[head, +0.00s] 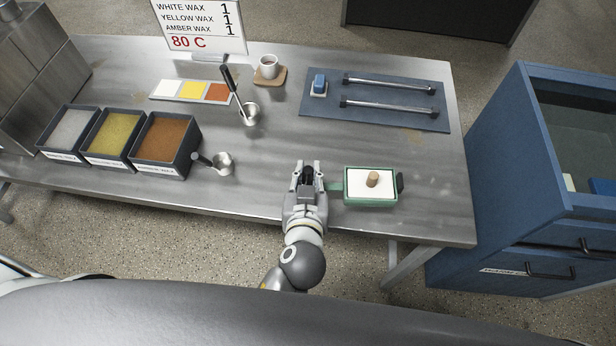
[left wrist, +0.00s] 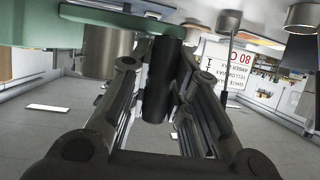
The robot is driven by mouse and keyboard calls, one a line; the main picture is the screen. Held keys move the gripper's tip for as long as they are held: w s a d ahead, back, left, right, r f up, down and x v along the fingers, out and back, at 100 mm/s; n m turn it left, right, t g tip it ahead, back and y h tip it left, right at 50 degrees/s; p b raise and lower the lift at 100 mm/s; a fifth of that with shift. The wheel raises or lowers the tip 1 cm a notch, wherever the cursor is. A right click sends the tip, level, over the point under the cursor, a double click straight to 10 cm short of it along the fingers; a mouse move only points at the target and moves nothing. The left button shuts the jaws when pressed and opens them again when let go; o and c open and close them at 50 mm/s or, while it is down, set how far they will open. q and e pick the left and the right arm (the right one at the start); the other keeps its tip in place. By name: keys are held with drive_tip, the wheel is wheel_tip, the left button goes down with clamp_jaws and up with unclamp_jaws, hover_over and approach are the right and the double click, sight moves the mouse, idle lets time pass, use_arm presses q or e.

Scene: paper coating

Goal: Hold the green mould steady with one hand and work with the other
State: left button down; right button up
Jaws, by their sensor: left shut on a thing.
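The green mould (head: 347,201) lies on the steel table right of my left gripper. It holds a white layer (head: 356,193) with a tan wooden peg (head: 372,179) on it. A green arm (head: 333,186) runs from its left side to a black grip (head: 308,175). My left gripper (head: 308,168) is shut on that grip. In the left wrist view the black grip (left wrist: 162,85) stands between the fingers (left wrist: 160,95), with the green mould (left wrist: 60,32) at upper left. A dark tab (head: 400,183) is at the mould's right end. My right gripper is not in view.
Dark bins of white (head: 70,128), yellow (head: 112,137) and amber (head: 162,139) wax stand at left. Two metal cups (head: 251,114) (head: 223,163) with dark handles stand nearby. A blue mat (head: 390,95) with two rods lies behind the mould. A blue cabinet (head: 500,190) stands right.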

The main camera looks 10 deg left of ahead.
use_arm(q)
drive_tip(key=shift+w+a+f+b, duration=0.2)
drive_tip(key=shift+w+f+b, duration=1.1)
drive_tip(key=shift+w+f, duration=0.4)
drive_tip(key=shift+w+a+f+b, duration=0.2)
drive_tip(key=shift+w+f+b, duration=1.2)
drive_tip(key=shift+w, duration=0.4)
drive_tip(key=shift+w+a+f+b, duration=0.2)
drive_tip(key=shift+w+f+b, duration=1)
drive_tip(key=shift+w+f, duration=0.5)
